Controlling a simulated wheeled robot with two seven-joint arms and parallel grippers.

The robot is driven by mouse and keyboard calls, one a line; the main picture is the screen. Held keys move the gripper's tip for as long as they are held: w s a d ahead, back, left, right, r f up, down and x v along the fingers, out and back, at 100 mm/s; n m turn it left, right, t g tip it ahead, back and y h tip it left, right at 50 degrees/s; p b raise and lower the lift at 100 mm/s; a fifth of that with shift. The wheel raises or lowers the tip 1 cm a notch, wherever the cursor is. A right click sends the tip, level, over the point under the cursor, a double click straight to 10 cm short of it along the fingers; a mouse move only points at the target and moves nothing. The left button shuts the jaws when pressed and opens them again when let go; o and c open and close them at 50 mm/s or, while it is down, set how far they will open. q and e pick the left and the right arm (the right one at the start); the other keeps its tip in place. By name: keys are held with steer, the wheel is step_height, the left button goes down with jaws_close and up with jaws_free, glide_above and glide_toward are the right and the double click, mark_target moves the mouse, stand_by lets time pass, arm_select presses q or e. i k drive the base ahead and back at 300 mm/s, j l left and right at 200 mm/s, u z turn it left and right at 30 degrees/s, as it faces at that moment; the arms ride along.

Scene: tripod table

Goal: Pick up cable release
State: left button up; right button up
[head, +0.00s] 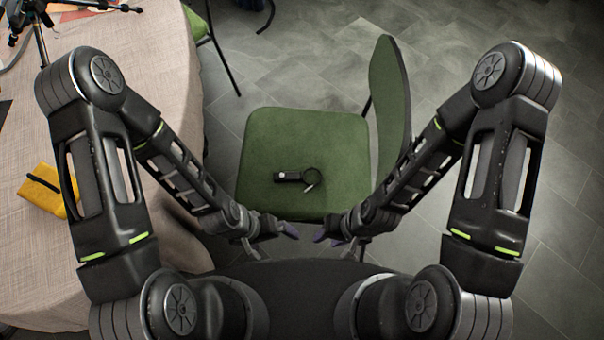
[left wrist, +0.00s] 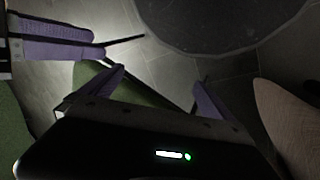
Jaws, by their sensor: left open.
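The cable release (head: 289,177) appears to be the small black object lying flat on the green chair seat (head: 262,140). It has a dark body with a light spot, a round dark end and a pale tip. My left gripper (head: 284,231) is open and empty at the seat's near edge, below the object in the picture. Its purple fingers stand apart in the left wrist view (left wrist: 155,90). My right gripper (head: 325,238) is close by on the right, its purple fingers apart and empty. It also shows in the left wrist view (left wrist: 65,40). The cable release is not visible there.
The chair's backrest (head: 390,105) rises at the right of the seat. A cloth-covered table (head: 120,45) fills the left, with a yellow item (head: 45,192) and a tripod (head: 38,25) on it. Another green chair (head: 198,22) stands behind. The grey tiled floor is clear at right.

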mark_target(289, 176)
steer(key=k+l, duration=0.15)
steer(key=l, duration=0.3)
steer(key=k+l+z, duration=0.15)
steer(key=l, duration=0.8)
steer(key=i, duration=0.4)
steer(key=l+z, duration=0.05)
